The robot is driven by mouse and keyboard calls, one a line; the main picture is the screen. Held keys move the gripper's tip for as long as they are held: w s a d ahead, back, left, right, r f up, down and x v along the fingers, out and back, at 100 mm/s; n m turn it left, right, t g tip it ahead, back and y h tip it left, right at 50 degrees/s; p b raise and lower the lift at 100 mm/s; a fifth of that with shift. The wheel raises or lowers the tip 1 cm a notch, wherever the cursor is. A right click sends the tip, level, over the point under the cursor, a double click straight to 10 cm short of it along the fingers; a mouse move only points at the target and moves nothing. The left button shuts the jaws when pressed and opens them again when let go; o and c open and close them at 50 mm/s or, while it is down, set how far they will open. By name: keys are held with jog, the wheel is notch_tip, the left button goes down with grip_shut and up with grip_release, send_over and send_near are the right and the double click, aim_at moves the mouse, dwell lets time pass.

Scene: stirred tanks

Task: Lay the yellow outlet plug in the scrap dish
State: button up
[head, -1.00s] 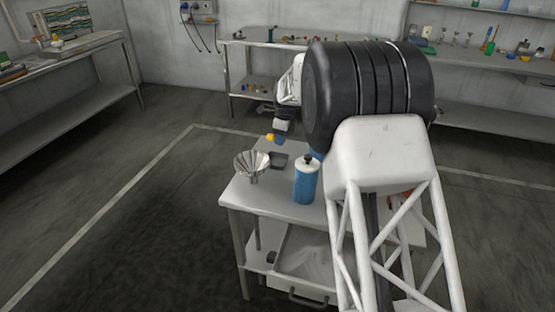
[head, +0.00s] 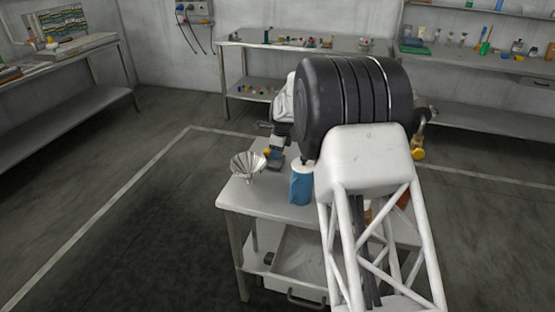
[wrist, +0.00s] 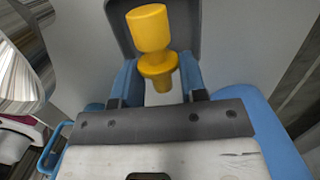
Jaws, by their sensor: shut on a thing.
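The yellow outlet plug (wrist: 151,42) is held between the blue fingers of my gripper (wrist: 158,85), with its wide end pointing away from the wrist. In the head view the plug (head: 267,153) is a small yellow spot at the tip of my gripper (head: 275,155). The dark grey scrap dish (head: 275,166) is on the small table, just below my gripper. In the wrist view the dish (wrist: 187,12) shows behind the plug. I cannot tell whether the plug touches it.
A metal funnel (head: 247,166) stands left of the dish, close to my gripper; it shows at the left of the wrist view (wrist: 18,75). The table's front left corner (head: 235,200) is clear.

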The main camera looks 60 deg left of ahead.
aim_at(277, 165)
jog(key=shift+f, duration=1.7)
jog(key=shift+f, duration=0.1)
jog(key=o, duration=0.6)
jog(key=r, duration=0.8)
jog(key=w+d+r, duration=0.1)
jog(key=r, duration=0.3)
